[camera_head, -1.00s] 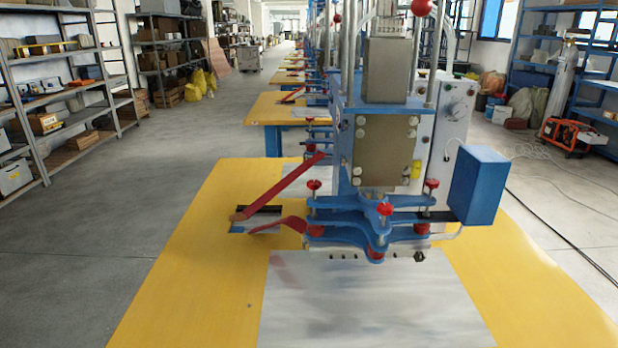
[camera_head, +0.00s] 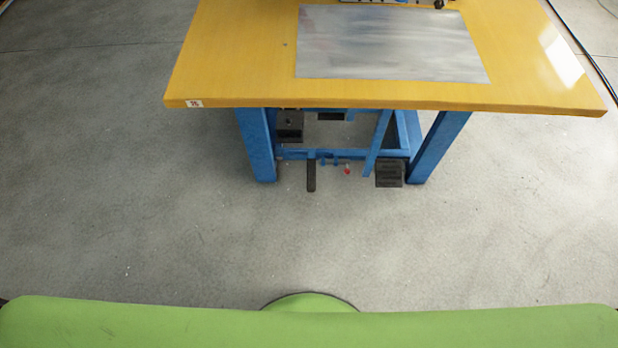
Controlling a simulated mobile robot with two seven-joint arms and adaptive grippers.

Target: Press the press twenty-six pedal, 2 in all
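A yellow-topped press table (camera_head: 230,60) stands ahead on blue legs. Under the table, a wide black ridged pedal (camera_head: 390,173) sits low at the right, near the right leg. A narrow black pedal (camera_head: 311,175) hangs low left of it from the blue crossbar. I cannot tell which is the press pedal. Neither pedal is touched by anything of mine. Neither of my grippers is in view.
A grey metal sheet (camera_head: 390,45) lies on the tabletop. A dark box (camera_head: 290,125) is under the table at the left. A small red part (camera_head: 347,170) is by the crossbar (camera_head: 345,154). The grey floor (camera_head: 200,230) before the table is clear.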

